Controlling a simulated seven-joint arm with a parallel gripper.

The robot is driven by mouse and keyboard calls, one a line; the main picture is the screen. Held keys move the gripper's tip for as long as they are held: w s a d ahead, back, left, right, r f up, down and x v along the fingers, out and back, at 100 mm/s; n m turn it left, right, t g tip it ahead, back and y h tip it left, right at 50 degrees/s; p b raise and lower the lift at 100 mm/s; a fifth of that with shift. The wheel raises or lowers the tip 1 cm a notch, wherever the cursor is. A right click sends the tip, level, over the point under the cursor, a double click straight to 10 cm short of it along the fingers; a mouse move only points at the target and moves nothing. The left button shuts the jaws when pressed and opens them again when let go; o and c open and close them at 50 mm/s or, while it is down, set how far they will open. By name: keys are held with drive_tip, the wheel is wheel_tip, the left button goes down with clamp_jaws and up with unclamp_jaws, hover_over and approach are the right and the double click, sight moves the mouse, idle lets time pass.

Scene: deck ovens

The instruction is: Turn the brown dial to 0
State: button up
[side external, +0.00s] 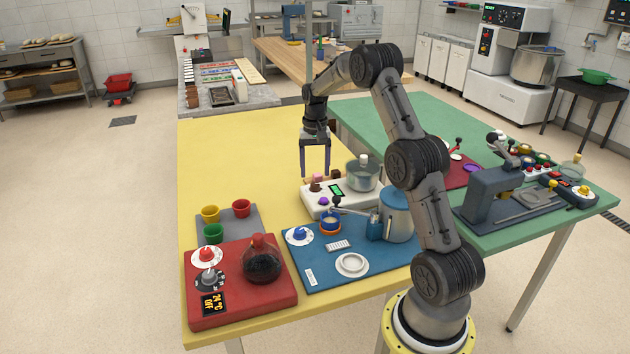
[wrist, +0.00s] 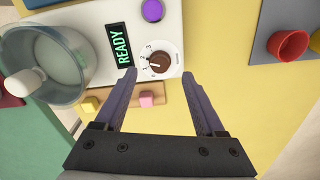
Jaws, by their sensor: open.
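The brown dial (wrist: 159,62) sits on a white control unit (wrist: 180,15), to the right of a green READY display (wrist: 121,43) in the wrist view. Small digits run along the dial's left side; a light mark on the dial faces them, but I cannot read its exact setting. In the side view the brown dial (side external: 315,187) is on the unit's left part. My gripper (side external: 315,173) points down above the unit, near the dial. In the wrist view my gripper (wrist: 158,76) is open and empty, its fingertips on either side of the dial's lower edge.
A purple button (wrist: 152,10) is close to the dial. The yellow tabletop (side external: 235,150) left of the unit is clear.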

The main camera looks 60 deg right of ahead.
sight(315, 184)
drive_tip(key=shift+f, duration=2.15)
clamp_jaws()
